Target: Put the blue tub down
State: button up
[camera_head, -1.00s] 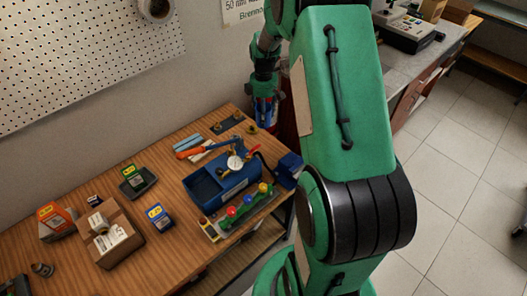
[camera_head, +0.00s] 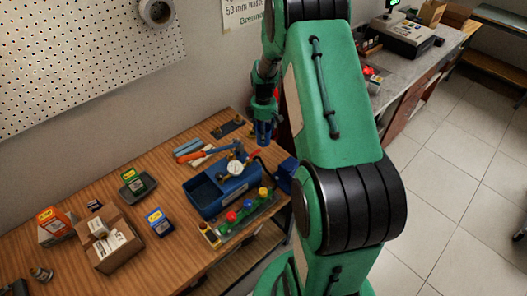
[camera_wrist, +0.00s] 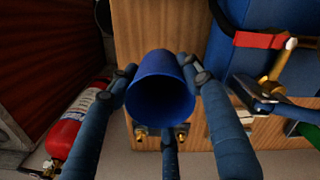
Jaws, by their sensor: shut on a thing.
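The blue tub (camera_wrist: 160,95) is between the fingers of my gripper (camera_wrist: 160,78) in the wrist view, with its open mouth facing the camera. My gripper is shut on it. In the head view, the tub (camera_head: 263,131) hangs below my gripper (camera_head: 264,112), near the far right end of the wooden workbench (camera_head: 165,170). The wrist view shows bench wood (camera_wrist: 155,25) beyond the tub. I cannot tell whether the tub's underside touches the bench.
A blue pump with a gauge (camera_head: 222,188) stands close by, with a green manifold (camera_head: 240,218) before it. A dark plate with brass fittings (camera_head: 227,128) lies near the back. A red fire extinguisher (camera_wrist: 75,125) stands beside the bench.

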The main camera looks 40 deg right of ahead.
jog(key=shift+f, duration=2.6)
jog(key=shift+f, duration=1.9)
jog(key=shift+f, duration=0.1)
jog(key=o, duration=1)
notch_tip(320, 180, up, 12)
jog(key=shift+r, duration=0.15)
